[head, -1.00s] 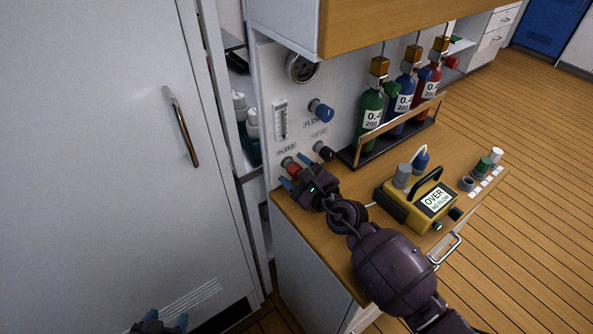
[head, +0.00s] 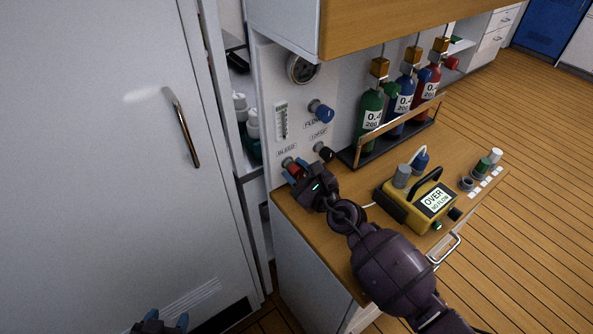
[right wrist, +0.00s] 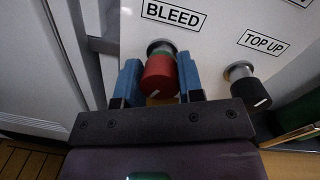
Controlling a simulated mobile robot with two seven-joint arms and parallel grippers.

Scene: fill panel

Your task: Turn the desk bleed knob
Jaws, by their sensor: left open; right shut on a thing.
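The red bleed knob (right wrist: 159,76) sticks out of the white panel under the BLEED label in the right wrist view. It also shows in the head view (head: 294,171), partly hidden by my right gripper. My right gripper (right wrist: 160,80) has its blue fingers on both sides of the knob and is shut on it. In the head view my right gripper (head: 299,172) is at the panel's lower left. My left gripper (head: 165,322) is open and empty at the bottom edge, far from the panel and partly cut off.
A black TOP UP knob (right wrist: 247,86) sits right of the bleed knob. A yellow meter (head: 420,205) reading OVER, NO FLOW stands on the desk (head: 345,205). Green, blue and red bottles stand in a rack (head: 400,132) behind it.

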